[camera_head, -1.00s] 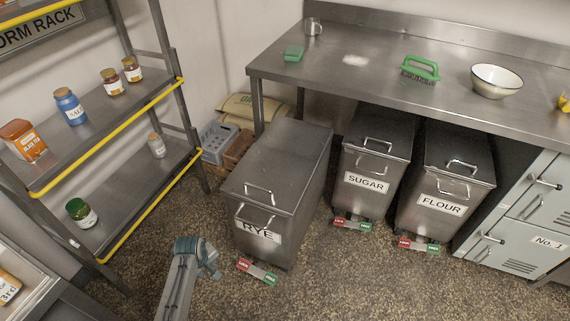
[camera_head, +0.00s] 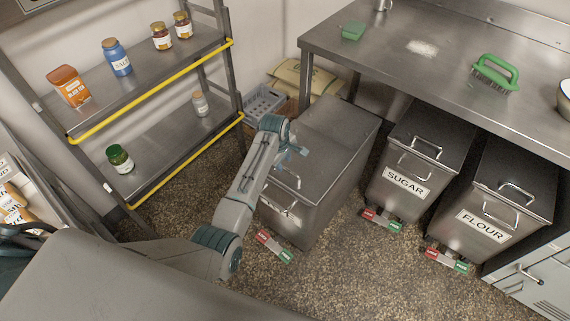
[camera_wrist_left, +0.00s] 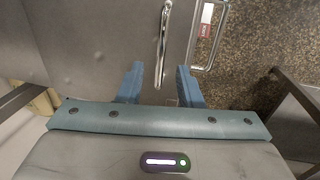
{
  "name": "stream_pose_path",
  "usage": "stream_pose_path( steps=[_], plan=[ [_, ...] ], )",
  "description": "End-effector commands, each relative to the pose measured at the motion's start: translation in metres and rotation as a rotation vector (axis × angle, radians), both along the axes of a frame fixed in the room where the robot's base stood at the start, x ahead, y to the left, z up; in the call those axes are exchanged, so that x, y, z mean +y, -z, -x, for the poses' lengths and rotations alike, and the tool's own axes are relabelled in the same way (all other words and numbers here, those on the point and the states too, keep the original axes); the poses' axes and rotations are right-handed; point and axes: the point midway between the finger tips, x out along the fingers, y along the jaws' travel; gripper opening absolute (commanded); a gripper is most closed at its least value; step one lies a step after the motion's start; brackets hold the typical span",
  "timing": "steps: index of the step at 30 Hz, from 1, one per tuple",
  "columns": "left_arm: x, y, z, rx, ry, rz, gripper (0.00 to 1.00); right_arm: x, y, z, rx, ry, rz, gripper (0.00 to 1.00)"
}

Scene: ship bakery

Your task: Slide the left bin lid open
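The left bin (camera_head: 325,190) is a steel bin whose RYE label is partly hidden by my arm. Its flat lid (camera_head: 340,125) is closed and has a bar handle (camera_head: 287,178) near the front edge. My left gripper (camera_head: 292,157) is over the front part of this lid. In the left wrist view my left gripper (camera_wrist_left: 160,80) is open, and the near end of the lid handle (camera_wrist_left: 164,40) shows between its fingers. I cannot tell whether they touch. The bin's front handle (camera_wrist_left: 210,40) shows to the right. My right gripper is not in view.
The sugar bin (camera_head: 425,160) and flour bin (camera_head: 510,190) stand to the right, under the steel worktable (camera_head: 400,60). A shelf rack (camera_head: 165,135) with jars stands left. A grey crate (camera_head: 265,103) and a sack (camera_head: 305,75) lie behind the rye bin. The floor in front is clear.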

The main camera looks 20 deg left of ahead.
Motion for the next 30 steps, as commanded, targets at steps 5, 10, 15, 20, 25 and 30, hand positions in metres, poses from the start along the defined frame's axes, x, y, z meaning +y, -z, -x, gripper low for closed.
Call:
stream_pose_path(
  steps=[5,10,15,20,25,30],
  plan=[
    [-0.001,0.022,-0.004,0.002,0.001,-0.001,0.33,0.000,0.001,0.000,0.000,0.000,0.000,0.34],
    [-0.002,0.029,-0.005,0.000,0.001,0.000,0.33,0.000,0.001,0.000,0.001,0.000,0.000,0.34],
    [-0.002,0.030,-0.005,0.000,0.001,0.000,0.33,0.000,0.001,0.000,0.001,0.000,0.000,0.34],
    [-0.002,0.029,-0.005,0.000,0.001,0.000,0.13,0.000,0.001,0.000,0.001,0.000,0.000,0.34],
    [-0.002,0.029,-0.005,0.000,0.001,0.000,0.00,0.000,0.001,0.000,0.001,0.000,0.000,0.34],
    [-0.002,0.029,-0.005,0.000,0.001,0.000,0.00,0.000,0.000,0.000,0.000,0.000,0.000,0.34]
  ],
)
